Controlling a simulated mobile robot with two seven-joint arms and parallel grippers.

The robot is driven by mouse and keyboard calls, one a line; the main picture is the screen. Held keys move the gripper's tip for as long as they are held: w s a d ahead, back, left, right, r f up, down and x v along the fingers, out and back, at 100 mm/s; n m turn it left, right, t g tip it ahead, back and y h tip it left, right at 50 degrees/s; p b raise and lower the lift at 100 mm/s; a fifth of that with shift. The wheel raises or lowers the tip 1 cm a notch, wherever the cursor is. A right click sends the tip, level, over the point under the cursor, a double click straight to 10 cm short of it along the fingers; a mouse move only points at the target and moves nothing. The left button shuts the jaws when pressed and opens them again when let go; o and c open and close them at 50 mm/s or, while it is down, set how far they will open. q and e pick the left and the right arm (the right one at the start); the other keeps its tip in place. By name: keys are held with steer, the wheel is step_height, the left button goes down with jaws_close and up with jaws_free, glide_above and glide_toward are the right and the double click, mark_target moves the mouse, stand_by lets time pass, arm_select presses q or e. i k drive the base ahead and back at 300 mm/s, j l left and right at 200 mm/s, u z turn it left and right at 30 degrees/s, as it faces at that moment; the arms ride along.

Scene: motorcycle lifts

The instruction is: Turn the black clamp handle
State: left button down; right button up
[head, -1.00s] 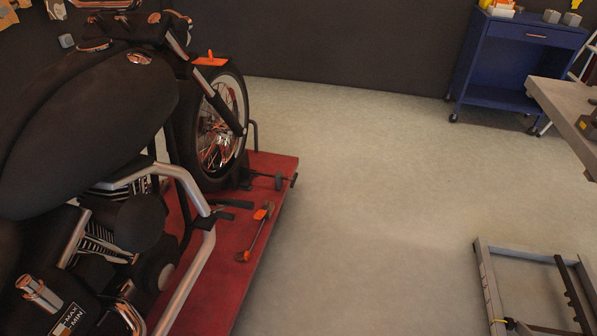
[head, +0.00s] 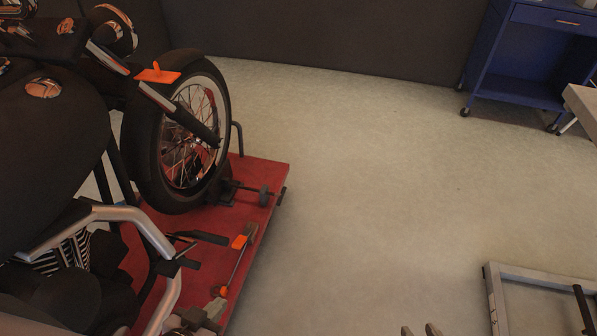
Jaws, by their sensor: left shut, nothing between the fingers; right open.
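The black clamp handle (head: 282,197) is a short crossbar on the end of a black screw rod. The rod runs from the wheel clamp (head: 228,192) at the foot of the motorcycle's front wheel, near the right edge of the red lift platform. My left gripper (head: 213,308) is at the bottom edge, left of centre, well below the handle in the picture; it is shut and empty. My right gripper (head: 420,330) shows only its two fingertips at the bottom edge, apart and empty. Neither gripper touches the handle.
An orange-ended bar tool (head: 236,262) lies on the red platform (head: 262,172), its near end beside my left gripper. The motorcycle's front wheel (head: 188,138) stands above. A grey frame (head: 490,290) is at lower right, a blue cart (head: 515,60) at the back. The middle floor is clear.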

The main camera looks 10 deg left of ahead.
mark_target(281, 195)
steer(key=i+z, duration=0.15)
steer(key=i, duration=0.45)
steer(key=i+j+z, duration=0.15)
steer(key=i, duration=0.45)
steer(key=i+z, duration=0.15)
steer(key=i, duration=0.45)
